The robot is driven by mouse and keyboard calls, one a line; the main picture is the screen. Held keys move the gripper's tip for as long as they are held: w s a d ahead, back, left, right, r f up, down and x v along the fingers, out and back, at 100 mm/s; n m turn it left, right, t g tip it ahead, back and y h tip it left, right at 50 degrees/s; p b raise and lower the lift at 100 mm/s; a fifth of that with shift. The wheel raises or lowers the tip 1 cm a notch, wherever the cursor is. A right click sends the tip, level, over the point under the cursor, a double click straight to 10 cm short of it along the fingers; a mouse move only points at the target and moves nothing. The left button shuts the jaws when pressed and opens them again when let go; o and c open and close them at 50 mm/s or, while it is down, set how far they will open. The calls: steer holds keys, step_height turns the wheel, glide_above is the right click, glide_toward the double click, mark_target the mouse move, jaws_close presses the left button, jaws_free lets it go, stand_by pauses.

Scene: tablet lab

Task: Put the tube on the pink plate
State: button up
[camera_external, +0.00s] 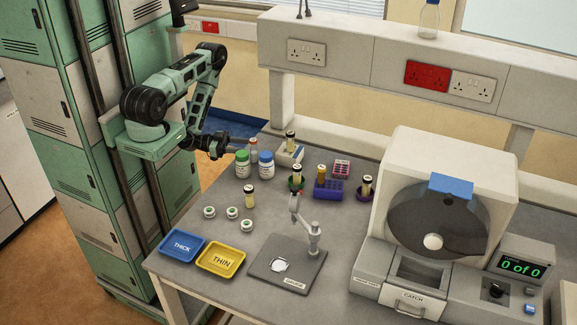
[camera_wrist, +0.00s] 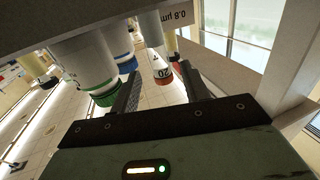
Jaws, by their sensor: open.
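Which tube is meant is unclear. An amber tube (camera_external: 321,173) stands in a purple rack (camera_external: 328,188). Several pale yellow vials with dark caps stand about, including one at the front left (camera_external: 249,196), one on a green ring (camera_external: 297,174) and one on a purple ring (camera_external: 366,185). A small pink rack (camera_external: 341,168) stands behind the purple rack; I make out no pink plate. My gripper (camera_external: 226,144) is open and empty at the bench's back left, by the bottles. In the wrist view its fingers (camera_wrist: 160,75) point towards an orange-capped bottle (camera_wrist: 161,50).
Green-capped (camera_external: 243,164) and blue-capped (camera_external: 266,164) bottles stand beside my gripper. A white holder (camera_external: 288,155) with a vial is right of them. Blue (camera_external: 181,246) and yellow (camera_external: 221,259) trays, a grey stand (camera_external: 306,270) and a large machine (camera_external: 436,180) occupy the front and right.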

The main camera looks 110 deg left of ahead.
mark_target(254, 143)
steer(key=shift+o, duration=0.5)
steer(key=shift+v, duration=1.05)
steer(key=r+p, duration=0.2)
steer(key=p, duration=0.1)
steer(key=p+x, duration=0.3)
steer(key=x, duration=0.3)
steer(key=shift+w+f, duration=0.1)
steer(key=shift+w, duration=0.2)
steer(key=shift+w+a+f, duration=0.15)
steer(key=shift+w+a, duration=0.05)
steer(key=shift+w, duration=0.3)
steer(key=c, duration=1.1)
